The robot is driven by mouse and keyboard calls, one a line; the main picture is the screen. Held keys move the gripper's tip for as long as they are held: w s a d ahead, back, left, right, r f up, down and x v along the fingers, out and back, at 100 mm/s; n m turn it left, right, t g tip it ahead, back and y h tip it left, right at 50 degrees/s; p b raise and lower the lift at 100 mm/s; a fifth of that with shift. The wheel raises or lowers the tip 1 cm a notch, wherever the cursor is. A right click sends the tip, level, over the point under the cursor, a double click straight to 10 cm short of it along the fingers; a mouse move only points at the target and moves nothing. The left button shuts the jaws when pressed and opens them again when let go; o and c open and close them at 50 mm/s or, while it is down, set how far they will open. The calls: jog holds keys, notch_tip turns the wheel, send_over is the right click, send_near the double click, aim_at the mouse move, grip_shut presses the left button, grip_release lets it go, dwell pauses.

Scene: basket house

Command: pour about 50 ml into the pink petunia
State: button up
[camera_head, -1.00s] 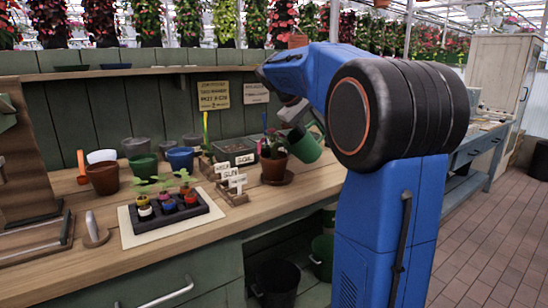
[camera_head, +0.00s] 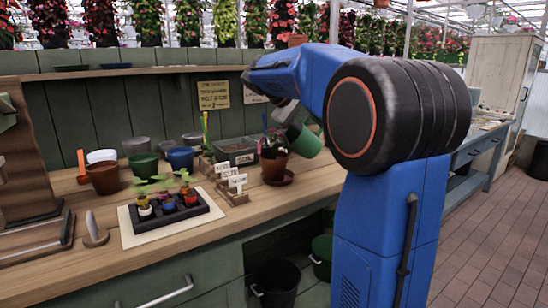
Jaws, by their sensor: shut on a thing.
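My gripper (camera_head: 288,112), partly hidden by my blue arm, is shut on a green can (camera_head: 305,141). The can is held tilted just right of and above a terracotta pot (camera_head: 274,168). A leafy plant (camera_head: 270,140) with a touch of pink grows in this pot and looks like the petunia. The pot stands upright on a brown saucer (camera_head: 284,181) on the bench. The can's outlet and any water stream are too small or hidden to make out.
Small white label signs (camera_head: 237,184) stand left of the pot. A dark seedling tray (camera_head: 168,215) with several coloured cups lies further left. Empty pots (camera_head: 104,177) line the bench. A wooden shelf (camera_head: 130,72) runs behind.

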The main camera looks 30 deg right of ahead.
aim_at(317, 134)
jog(key=shift+a+r+h, duration=0.4)
jog(key=shift+r, duration=0.15)
dwell(2.0)
jog(key=shift+d+f+y, duration=0.35)
jog(key=shift+f+y, duration=0.05)
jog(key=f+y, duration=0.1)
jog(key=d+f+y, duration=0.1)
jog(key=f, duration=0.1)
jog(key=shift+s+d+y, duration=0.1)
jog(key=shift+d+y, duration=0.1)
jog(key=shift+y, duration=0.2)
jog(key=shift+s+d+f+t+y, duration=0.15)
jog(key=shift+d+f+t+y, duration=0.15)
jog(key=shift+d+f+y, duration=0.9)
jog(key=shift+f, duration=0.1)
dwell(0.8)
jog(key=shift+s+d+f+y, duration=0.1)
jog(key=shift+d+f+y, duration=0.5)
jog(key=shift+f, duration=0.15)
jog(key=shift+s+d+f+t+y, duration=0.1)
jog(key=shift+d+f+t+y, duration=0.2)
jog(key=shift+d+f+y, duration=0.8)
jog(key=shift+f+y, duration=0.35)
jog(key=shift+y, duration=0.45)
